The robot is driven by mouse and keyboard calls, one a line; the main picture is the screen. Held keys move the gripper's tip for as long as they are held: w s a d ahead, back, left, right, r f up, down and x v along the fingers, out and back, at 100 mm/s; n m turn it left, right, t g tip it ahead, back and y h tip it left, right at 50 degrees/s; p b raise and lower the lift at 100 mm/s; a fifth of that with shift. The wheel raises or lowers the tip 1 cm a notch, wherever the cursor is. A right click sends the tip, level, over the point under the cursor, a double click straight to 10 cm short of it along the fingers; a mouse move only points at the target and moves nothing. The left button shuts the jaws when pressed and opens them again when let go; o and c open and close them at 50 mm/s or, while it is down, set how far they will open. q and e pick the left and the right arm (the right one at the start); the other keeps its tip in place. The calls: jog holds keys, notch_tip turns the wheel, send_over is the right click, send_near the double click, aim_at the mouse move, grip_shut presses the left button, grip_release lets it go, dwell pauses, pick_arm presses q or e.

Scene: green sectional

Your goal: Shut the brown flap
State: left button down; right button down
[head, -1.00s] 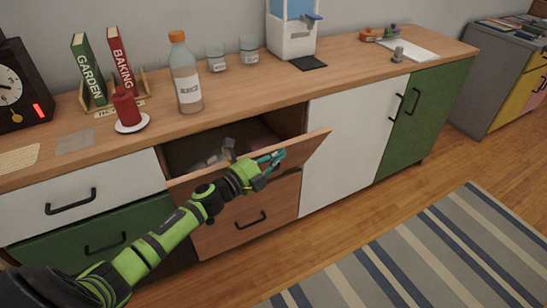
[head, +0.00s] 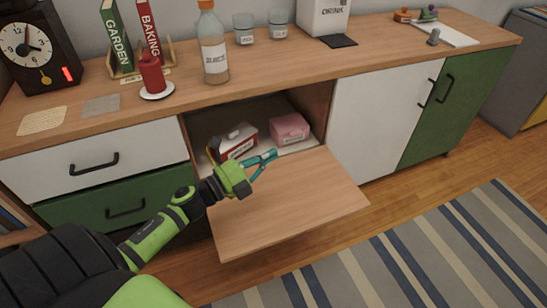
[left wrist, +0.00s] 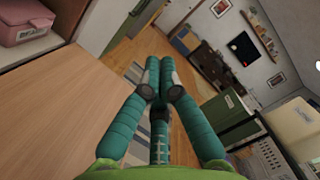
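The brown flap (head: 300,205) hangs wide open below its compartment, its bare inner face turned up and its free edge out over the floor. In the left wrist view its wooden face (left wrist: 60,105) fills the left side. My left gripper (head: 272,156) is over the flap, near the compartment's mouth, and holds nothing. Its teal fingers (left wrist: 160,88) come together at the tips. Whether it touches the flap is unclear. The flap's outer face and any handle on it are hidden. My right gripper is out of view.
Inside the compartment are a red and white box (head: 238,142) and a pink box (head: 289,129). A white drawer (head: 60,170) and a green drawer (head: 75,205) are shut at left. A white door (head: 375,120) is at right. A striped rug (head: 430,255) lies in front.

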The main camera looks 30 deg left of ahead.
pick_arm(q)
jog(key=s+a+f+m+b, duration=0.1)
jog(key=s+a+f+b, duration=0.2)
jog(key=s, duration=0.4)
jog(key=w+d+r, duration=0.2)
jog(key=w, duration=0.9)
jog(key=shift+r+m, duration=0.3)
jog(key=shift+r, duration=0.05)
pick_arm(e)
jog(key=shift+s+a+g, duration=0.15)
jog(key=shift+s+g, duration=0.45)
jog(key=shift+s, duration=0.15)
pick_arm(q)
jog(key=shift+d, duration=0.1)
